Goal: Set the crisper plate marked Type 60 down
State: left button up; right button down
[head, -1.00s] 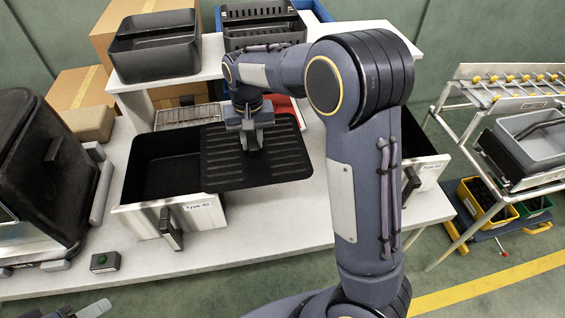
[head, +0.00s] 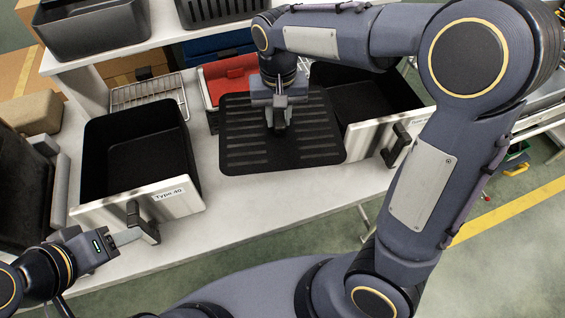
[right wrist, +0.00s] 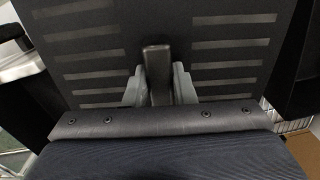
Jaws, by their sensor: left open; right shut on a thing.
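A black slotted crisper plate (head: 310,150) shows in the head view between two fryer drawers, over the white table. My right gripper (head: 281,125) is shut on the upright grip at its middle. In the right wrist view the fingers (right wrist: 158,85) clasp this grip (right wrist: 157,68), with the plate (right wrist: 215,40) behind. I see no type mark on the plate and cannot tell whether it touches the table. My left gripper (head: 134,236) is open, beside the handle (head: 140,222) of the left drawer (head: 172,205), labelled Type 40; contact is unclear.
The right drawer (head: 375,140) stands close to the plate, its label unclear. A red tray (head: 222,82) and a wire rack (head: 150,95) lie behind. Black bins (head: 88,30) stand on the shelf above. The table front (head: 250,205) is bare.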

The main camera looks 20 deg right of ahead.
aim_at(275, 167)
jog(key=s+a+f+b, duration=0.1)
jog(key=s+b, duration=0.1)
jog(key=s, duration=0.1)
jog(key=s+a+f+n+b, duration=0.1)
jog(key=s, duration=0.3)
jog(key=s+a+f+n+b, duration=0.1)
jog(key=s+a+f+b, duration=0.1)
jog(key=s, duration=0.1)
jog(key=shift+s+b, duration=0.3)
jog(key=shift+s, duration=0.1)
jog(key=w+d+f, duration=0.1)
jog(key=w+f, duration=0.2)
jog(key=w, duration=0.1)
jog(key=w+d+f, duration=0.1)
jog(key=w+f, duration=0.1)
jog(key=w, duration=0.2)
jog(key=w+d+f, duration=0.1)
jog(key=w+f, duration=0.2)
jog(key=w, duration=0.1)
jog(key=shift+w+d+f+p, duration=0.1)
jog(key=shift+f+p, duration=0.25)
jog(key=shift+w+f, duration=0.1)
jog(key=shift+f, duration=0.1)
jog(key=f, duration=0.3)
jog(key=shift+w+d+f, duration=0.1)
jog(key=shift+w+f, duration=0.1)
jog(key=shift+w, duration=0.15)
jog(key=shift+f, duration=0.2)
